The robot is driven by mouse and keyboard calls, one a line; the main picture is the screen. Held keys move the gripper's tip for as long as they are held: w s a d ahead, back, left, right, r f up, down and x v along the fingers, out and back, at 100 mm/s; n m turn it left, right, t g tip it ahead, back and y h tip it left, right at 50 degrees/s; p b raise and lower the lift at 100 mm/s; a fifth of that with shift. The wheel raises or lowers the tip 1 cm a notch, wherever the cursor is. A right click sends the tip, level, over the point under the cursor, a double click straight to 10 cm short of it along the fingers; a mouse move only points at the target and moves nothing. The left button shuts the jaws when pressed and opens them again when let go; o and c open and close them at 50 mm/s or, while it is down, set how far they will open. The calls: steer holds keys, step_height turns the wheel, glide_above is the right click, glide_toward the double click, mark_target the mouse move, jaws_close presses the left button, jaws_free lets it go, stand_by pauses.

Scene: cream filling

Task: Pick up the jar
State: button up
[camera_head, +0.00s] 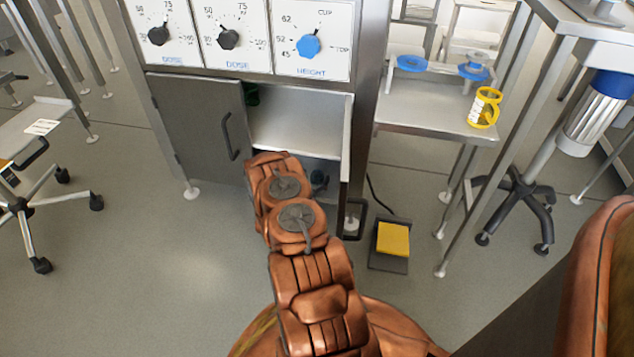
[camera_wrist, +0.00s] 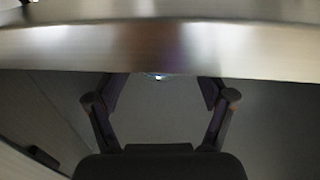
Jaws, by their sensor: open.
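No jar is plain to see. In the wrist view a small pale, bluish rounded thing (camera_wrist: 158,76) peeks out below a metal edge, between my fingers, and may be the jar; the rest of it is hidden. In the head view a dark bluish object (camera_head: 319,180) shows in the lower part of the open cabinet, right beside my arm; I cannot tell if it is the same thing. My gripper (camera_wrist: 160,84) is open, its two dark fingers apart with nothing held. In the head view my arm hides it at the cabinet opening.
A metal shelf edge (camera_wrist: 250,52) crosses the wrist view just ahead of my fingers. A yellow mug (camera_head: 485,107) stands on a side table; a yellow pedal (camera_head: 393,239) is on the floor.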

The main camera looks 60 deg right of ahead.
steer(key=shift+b+x, duration=0.4)
steer(key=shift+x, duration=0.85)
steer(key=shift+c, duration=0.4)
steer(key=c, duration=1.1)
